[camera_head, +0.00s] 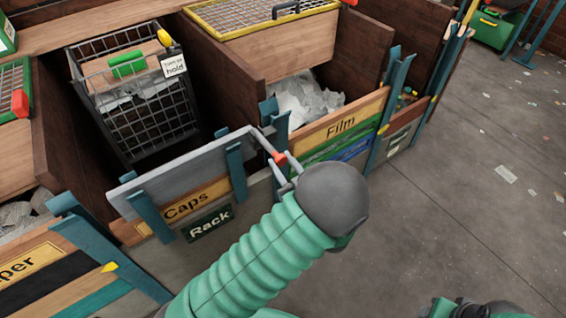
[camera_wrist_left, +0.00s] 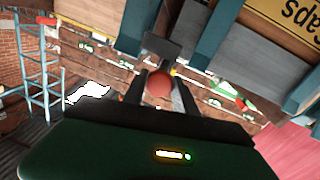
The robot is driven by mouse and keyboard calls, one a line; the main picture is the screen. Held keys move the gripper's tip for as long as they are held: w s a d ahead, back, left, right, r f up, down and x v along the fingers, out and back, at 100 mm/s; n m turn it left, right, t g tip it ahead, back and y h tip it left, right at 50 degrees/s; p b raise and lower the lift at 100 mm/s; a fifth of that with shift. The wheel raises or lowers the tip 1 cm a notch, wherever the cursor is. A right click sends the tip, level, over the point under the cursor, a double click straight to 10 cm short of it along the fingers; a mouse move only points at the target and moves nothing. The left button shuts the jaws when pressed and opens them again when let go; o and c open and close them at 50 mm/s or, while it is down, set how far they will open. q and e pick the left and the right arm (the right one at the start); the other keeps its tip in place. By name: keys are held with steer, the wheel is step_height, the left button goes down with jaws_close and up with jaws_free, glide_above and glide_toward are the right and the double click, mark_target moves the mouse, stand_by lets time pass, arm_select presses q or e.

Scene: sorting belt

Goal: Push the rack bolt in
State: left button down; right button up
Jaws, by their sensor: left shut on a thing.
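My left gripper (camera_head: 281,166) is shut on the red knob. In the left wrist view the round red knob (camera_wrist_left: 159,84) sits between the two fingers, with a grey plate (camera_wrist_left: 162,46) just beyond. How far the bolt is in cannot be told. My right gripper is out of view; only part of its arm shows at the bottom right.
A wire cart (camera_head: 140,115) with a "hold" tag stands in the bay behind the panel. The Film bin (camera_head: 340,125) is to the right, with blue posts (camera_head: 390,95) at its edge. Another labelled bin (camera_head: 25,265) is at the left. Open floor lies to the right.

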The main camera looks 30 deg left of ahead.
mark_target(274, 153)
arm_select(q)
steer(key=shift+d, duration=0.2)
steer(key=shift+w+a, duration=0.1)
steer(key=shift+a, duration=0.05)
stand_by(0.5)
steer(key=x, duration=0.6)
steer(key=shift+a+p, duration=0.3)
steer(key=shift+a, duration=0.35)
steer(key=shift+r, duration=0.2)
